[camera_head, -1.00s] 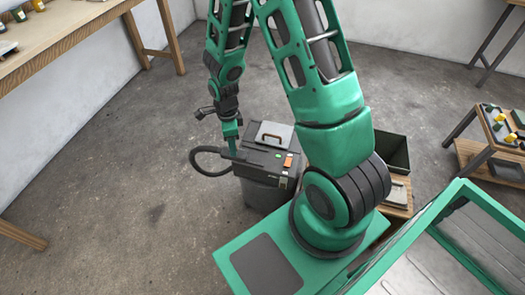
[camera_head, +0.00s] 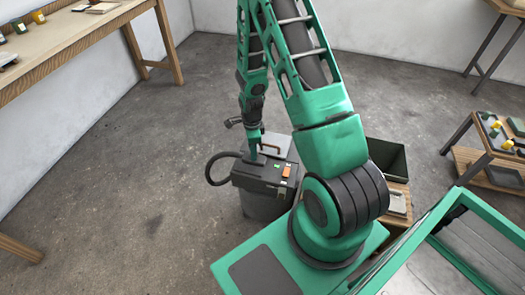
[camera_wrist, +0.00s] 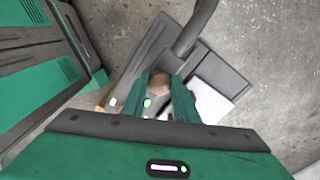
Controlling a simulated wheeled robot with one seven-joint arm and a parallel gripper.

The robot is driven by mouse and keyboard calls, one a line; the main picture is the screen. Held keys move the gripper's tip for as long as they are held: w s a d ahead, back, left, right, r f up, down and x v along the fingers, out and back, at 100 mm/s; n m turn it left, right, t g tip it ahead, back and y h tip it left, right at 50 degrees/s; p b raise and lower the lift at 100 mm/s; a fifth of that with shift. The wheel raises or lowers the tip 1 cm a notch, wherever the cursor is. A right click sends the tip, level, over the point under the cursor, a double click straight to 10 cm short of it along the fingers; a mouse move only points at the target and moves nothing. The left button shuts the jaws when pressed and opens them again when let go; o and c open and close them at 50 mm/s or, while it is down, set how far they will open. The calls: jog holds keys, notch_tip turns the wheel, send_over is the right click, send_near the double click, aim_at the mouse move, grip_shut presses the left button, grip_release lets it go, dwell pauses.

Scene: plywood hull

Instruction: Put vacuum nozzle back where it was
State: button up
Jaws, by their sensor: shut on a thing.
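The vacuum (camera_head: 262,205) is a dark grey box on the floor with a green button, an orange switch and a pale panel on top. Its black hose (camera_head: 209,172) loops out on the left and leads up to the nozzle. My gripper (camera_head: 253,157) is low over the dark top of the vacuum. In the wrist view my gripper (camera_wrist: 160,88) is shut on the nozzle, mostly hidden between the fingers. The hose (camera_wrist: 198,25) enters from above there. I cannot tell whether the nozzle touches the vacuum's top.
A dark open bin (camera_head: 385,160) stands right of the vacuum, behind my arm. A wooden bench (camera_head: 70,45) is at the upper left and a low shelf (camera_head: 480,160) with small items is at the right. The floor left of the vacuum is clear.

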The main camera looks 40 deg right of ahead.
jog(key=shift+f, duration=1.7)
jog(key=o, duration=1.1)
